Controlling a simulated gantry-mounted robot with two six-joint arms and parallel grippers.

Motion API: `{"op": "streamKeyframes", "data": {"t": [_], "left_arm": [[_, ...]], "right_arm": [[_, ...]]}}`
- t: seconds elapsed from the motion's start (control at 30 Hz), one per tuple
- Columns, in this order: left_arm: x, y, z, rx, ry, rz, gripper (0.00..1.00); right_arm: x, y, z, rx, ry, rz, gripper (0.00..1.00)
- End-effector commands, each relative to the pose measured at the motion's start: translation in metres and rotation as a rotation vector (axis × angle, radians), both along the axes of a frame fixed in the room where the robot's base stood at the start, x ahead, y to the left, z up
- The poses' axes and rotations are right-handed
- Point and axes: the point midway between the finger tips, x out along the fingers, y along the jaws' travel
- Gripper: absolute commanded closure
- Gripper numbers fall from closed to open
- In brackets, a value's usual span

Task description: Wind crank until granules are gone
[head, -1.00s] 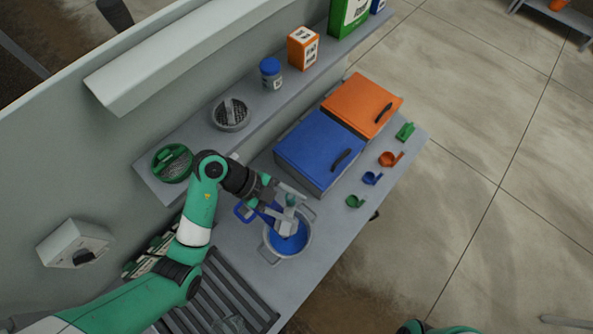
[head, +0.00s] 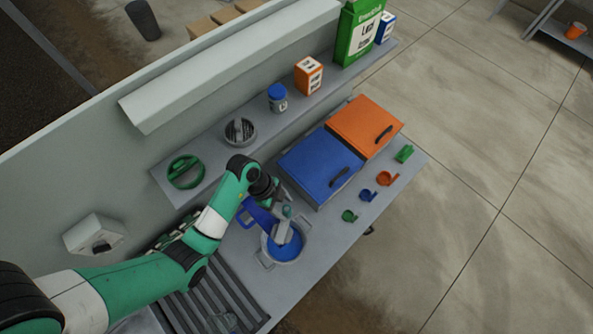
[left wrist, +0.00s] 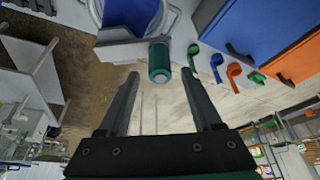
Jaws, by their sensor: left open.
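A blue round vessel (head: 286,246) with a blue loop handle (head: 244,212) sits in a grey pot-like holder on the bench. A grey crank arm (head: 283,232) stands over it, topped by a green knob (head: 287,211). In the left wrist view the green knob (left wrist: 159,62) lies just beyond and between my fingertips, with the blue vessel (left wrist: 131,12) behind it. My left gripper (left wrist: 158,85) is open, and no contact with the knob is visible. I cannot make out granules in the vessel. My right gripper is out of view.
A blue-lidded bin (head: 318,165) and an orange-lidded bin (head: 366,125) stand beyond the vessel. Several small coloured scoops lie along the bench's front edge. A slatted rack (head: 215,295) lies nearer me. The shelf (head: 215,165) behind holds sieves, a jar and boxes.

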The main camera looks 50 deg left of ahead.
Motion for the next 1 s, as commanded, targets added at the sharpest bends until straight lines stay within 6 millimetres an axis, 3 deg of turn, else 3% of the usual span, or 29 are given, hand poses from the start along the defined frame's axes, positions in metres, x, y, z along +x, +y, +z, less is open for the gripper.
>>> {"op": "streamKeyframes", "data": {"t": [0.2,0.47,0.8,1.0], "left_arm": [[-0.003,-0.001,-0.021,0.0,0.0,0.019,0.34],[-0.002,-0.001,-0.022,0.0,-0.001,0.021,0.36],[-0.002,-0.001,-0.021,0.0,-0.002,0.02,0.97],[-0.002,-0.001,-0.021,-0.001,-0.002,0.02,1.0]], "right_arm": [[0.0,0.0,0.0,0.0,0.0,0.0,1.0],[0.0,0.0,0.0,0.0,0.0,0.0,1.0],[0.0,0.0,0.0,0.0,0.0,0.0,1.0],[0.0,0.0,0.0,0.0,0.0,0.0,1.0]]}}
